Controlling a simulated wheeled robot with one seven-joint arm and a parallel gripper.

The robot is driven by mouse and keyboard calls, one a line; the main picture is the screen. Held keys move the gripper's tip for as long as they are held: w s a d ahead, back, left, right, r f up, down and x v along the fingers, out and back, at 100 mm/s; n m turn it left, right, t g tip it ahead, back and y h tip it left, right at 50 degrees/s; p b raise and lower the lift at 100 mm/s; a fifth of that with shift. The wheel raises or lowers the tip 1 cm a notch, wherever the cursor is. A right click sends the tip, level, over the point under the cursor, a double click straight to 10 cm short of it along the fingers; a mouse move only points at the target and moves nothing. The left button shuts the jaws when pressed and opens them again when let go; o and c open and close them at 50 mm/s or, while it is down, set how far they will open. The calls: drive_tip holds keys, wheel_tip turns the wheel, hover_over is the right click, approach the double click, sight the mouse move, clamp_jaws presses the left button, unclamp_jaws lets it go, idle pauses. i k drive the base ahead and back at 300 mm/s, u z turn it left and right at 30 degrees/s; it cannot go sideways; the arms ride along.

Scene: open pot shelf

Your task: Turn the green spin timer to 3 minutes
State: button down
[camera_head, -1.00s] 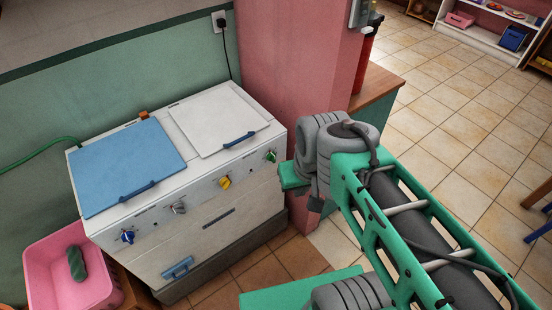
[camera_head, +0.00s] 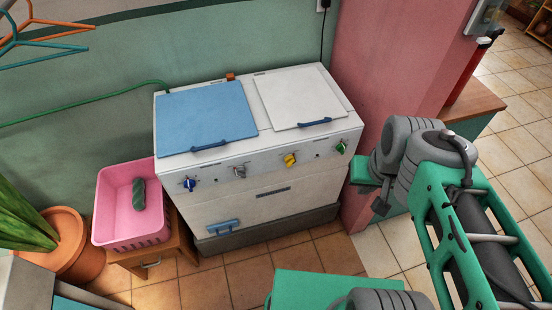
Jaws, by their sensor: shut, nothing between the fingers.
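The green spin timer (camera_head: 341,148) is a small knob at the right end of the front panel of a white twin-tub washing machine (camera_head: 270,205). Its pointer and scale are too small to read. My gripper (camera_head: 380,207) hangs right of the machine's front, in front of the pink pillar. It is small in view and partly hidden by my arm, its fingers shut and empty. It is to the right of the timer in the picture and apart from it.
A yellow knob (camera_head: 290,160), a grey knob (camera_head: 239,172) and a blue knob (camera_head: 190,184) share the panel. The pink pillar (camera_head: 400,75) stands right of the machine. A pink basket (camera_head: 118,205) is at left.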

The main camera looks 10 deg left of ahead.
sight(340, 147)
drive_tip(key=u, duration=1.25)
drive_tip(key=k, duration=0.45)
drive_tip(key=u, duration=0.55)
